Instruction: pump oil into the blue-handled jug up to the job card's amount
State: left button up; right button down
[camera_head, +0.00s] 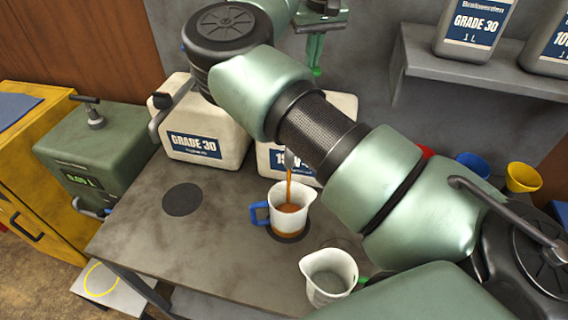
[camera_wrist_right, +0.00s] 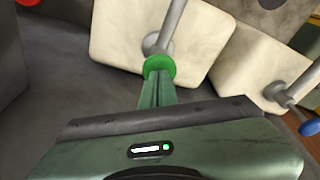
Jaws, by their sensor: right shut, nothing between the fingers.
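The blue-handled jug (camera_head: 290,212) stands upright on the bench in front of the second oil can, with brown oil inside. A thin brown stream falls into it from a spout (camera_head: 289,159). The second can (camera_head: 268,160), its label partly hidden by my arm, stands behind. My right gripper (camera_head: 316,66) is shut and points down over a green pump knob. In the right wrist view the shut fingers (camera_wrist_right: 158,90) meet the green knob (camera_wrist_right: 160,66), with nothing between them. My left gripper is out of view. I see no readable job card.
The GRADE 30 can (camera_head: 203,145) stands left of the second can. A green-handled jug (camera_head: 329,272) stands at the front. A green unit with a display (camera_head: 82,179) is at the left. Red, blue (camera_head: 473,166) and yellow (camera_head: 523,177) funnels are at the right. The bench's left front is clear.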

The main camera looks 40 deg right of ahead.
jog(key=shift+f+b, duration=0.6)
jog(key=shift+f, duration=0.45)
jog(key=shift+r, duration=0.15)
jog(key=shift+r+p, duration=2.35)
jog(key=shift+r, duration=0.8)
jog(key=shift+r, duration=0.1)
notch_tip(320, 180, up, 6)
jog(key=p, duration=0.4)
